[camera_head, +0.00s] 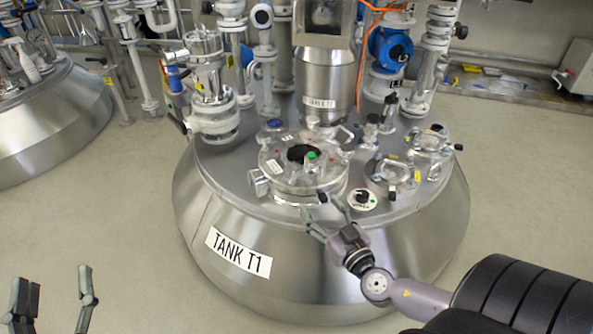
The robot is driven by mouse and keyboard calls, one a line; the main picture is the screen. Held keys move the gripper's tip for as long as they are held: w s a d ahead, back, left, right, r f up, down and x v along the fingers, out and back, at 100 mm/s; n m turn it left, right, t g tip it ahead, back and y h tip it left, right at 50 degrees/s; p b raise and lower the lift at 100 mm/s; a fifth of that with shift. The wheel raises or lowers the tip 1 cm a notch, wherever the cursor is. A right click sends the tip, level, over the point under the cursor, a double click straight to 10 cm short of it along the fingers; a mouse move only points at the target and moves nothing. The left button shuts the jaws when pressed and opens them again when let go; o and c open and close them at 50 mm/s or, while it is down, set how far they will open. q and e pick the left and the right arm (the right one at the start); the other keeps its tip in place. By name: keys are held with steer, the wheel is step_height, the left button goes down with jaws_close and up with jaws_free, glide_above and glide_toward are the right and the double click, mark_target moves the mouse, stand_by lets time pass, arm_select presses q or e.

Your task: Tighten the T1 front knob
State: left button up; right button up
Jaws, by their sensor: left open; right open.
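The steel tank labelled TANK T1 (238,252) stands in the middle of the view. Its round lid (285,186) has a dark sight glass and several small clamps and knobs around it. A small black knob (323,197) shows at the lid's front edge; I take it as the front knob. My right gripper (320,205) is open, with its two fingertips pointing at the lid's front edge, close to either side of this knob. Whether they touch it I cannot tell. My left gripper (53,275) is open and empty at the lower left, far from the tank.
Pipes, valves and a steel column (327,85) rise behind the lid. Two smaller flanged ports (390,175) and a white disc with a black knob (362,199) sit right of the lid. Another tank (50,120) stands at the left. The floor between the tanks is clear.

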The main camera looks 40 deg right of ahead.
mark_target(298, 176)
steer(key=w, duration=0.4)
steer(key=w+d, duration=0.1)
steer(key=w, duration=0.4)
steer(key=w+d, duration=0.1)
steer(key=w, duration=0.3)
steer(key=shift+w, duration=0.65)
arm_select(q)
steer(key=shift+w+a+f+g, duration=0.1)
steer(key=shift+f+g, duration=0.3)
steer(key=shift+f, duration=0.2)
steer(key=shift+w+a+f+g, duration=0.1)
steer(key=shift+f+g, duration=0.3)
steer(key=shift+f, duration=0.2)
steer(key=shift+d, duration=0.1)
arm_select(e)
steer(key=shift+c, duration=0.4)
steer(key=c, duration=1.1)
